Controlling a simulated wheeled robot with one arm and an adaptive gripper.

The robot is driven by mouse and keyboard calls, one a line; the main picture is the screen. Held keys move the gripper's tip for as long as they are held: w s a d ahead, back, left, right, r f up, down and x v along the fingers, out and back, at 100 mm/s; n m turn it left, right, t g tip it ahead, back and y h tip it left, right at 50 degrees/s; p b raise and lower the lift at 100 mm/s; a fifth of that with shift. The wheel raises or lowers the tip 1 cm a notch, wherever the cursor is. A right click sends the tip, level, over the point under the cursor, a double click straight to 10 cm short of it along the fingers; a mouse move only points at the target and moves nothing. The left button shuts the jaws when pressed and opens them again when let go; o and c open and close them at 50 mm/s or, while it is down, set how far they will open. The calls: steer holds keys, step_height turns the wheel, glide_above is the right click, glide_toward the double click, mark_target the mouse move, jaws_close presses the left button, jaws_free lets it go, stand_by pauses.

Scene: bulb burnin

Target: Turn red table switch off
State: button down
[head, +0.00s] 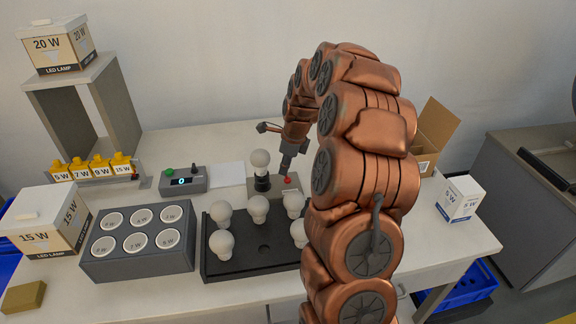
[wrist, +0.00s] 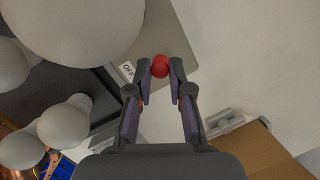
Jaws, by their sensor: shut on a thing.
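The red table switch is a small red ball knob (head: 288,180) on a grey base plate (head: 259,188) in the head view. In the wrist view the red knob (wrist: 160,66) sits between my fingertips, with an "OFF" label (wrist: 127,70) on the plate to its left. My gripper (wrist: 160,68) is shut on the knob; in the head view my gripper (head: 287,172) comes down onto it from above. A white bulb (head: 260,158) stands upright in a black socket on the same plate, just left of my gripper.
A black tray (head: 264,267) with several white bulbs lies in front. A grey block (head: 186,250) with round labelled holders and a meter box (head: 184,181) stand left. An open cardboard box (head: 437,125) and a small 5 W box (head: 460,198) are right.

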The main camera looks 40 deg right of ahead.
steer(key=shift+w+a+g+h+b, duration=0.35)
steer(key=shift+a+g+h+b, duration=0.2)
steer(key=shift+h+b, duration=0.35)
steer(key=shift+a, duration=0.1)
steer(key=c, duration=1.1)
jaws_free()
steer(key=shift+f, duration=0.1)
steer(key=shift+o, duration=0.2)
step_height(320, 180, up, 12)
steer(key=s+a, duration=0.1)
steer(key=shift+s+a, duration=0.2)
steer(key=shift+s, duration=0.2)
steer(key=shift+f, duration=0.1)
